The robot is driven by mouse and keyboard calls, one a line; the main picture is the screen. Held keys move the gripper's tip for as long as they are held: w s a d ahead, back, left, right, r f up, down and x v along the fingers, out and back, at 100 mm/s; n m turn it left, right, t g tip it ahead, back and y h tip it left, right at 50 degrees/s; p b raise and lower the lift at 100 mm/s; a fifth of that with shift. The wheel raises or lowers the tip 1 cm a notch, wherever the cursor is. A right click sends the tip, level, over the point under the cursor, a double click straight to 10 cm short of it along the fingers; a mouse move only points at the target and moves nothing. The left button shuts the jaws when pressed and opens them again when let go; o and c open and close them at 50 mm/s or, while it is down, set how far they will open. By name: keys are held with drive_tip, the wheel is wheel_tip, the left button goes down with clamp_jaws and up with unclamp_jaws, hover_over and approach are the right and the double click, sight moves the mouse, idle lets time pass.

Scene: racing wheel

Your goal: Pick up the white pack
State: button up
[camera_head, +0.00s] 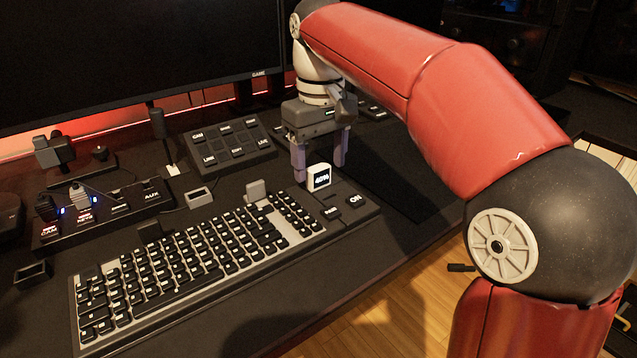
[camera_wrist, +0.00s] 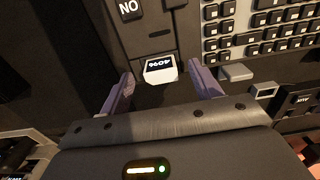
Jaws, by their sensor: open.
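The white pack (camera_head: 319,177) is a small block with a black face reading "40%". It stands at the right end of the keyboard, near the ON key. In the wrist view the white pack (camera_wrist: 161,69) shows between and just beyond the fingertips. My gripper (camera_head: 320,168) points down over it from behind, with one purple finger on each side. In the wrist view my gripper (camera_wrist: 163,80) is open, with a gap visible between each finger and the pack. Nothing is held. Whether the pack touches a finger on its far side is hidden.
The keyboard (camera_head: 200,262) fills the desk front. A button panel (camera_head: 232,146) lies behind it, left of my gripper. A switch box (camera_head: 105,215) with blue lights is at the left. A large monitor (camera_head: 130,60) stands at the back. The desk right of the keyboard is mostly clear.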

sight(320, 169)
drive_tip(key=shift+f, duration=0.85)
drive_tip(key=shift+c, duration=0.4)
drive_tip(key=c, duration=1)
drive_tip(key=shift+r, duration=0.15)
wheel_tip(320, 169, up, 9)
drive_tip(key=p, duration=0.3)
drive_tip(key=shift+r, duration=0.4)
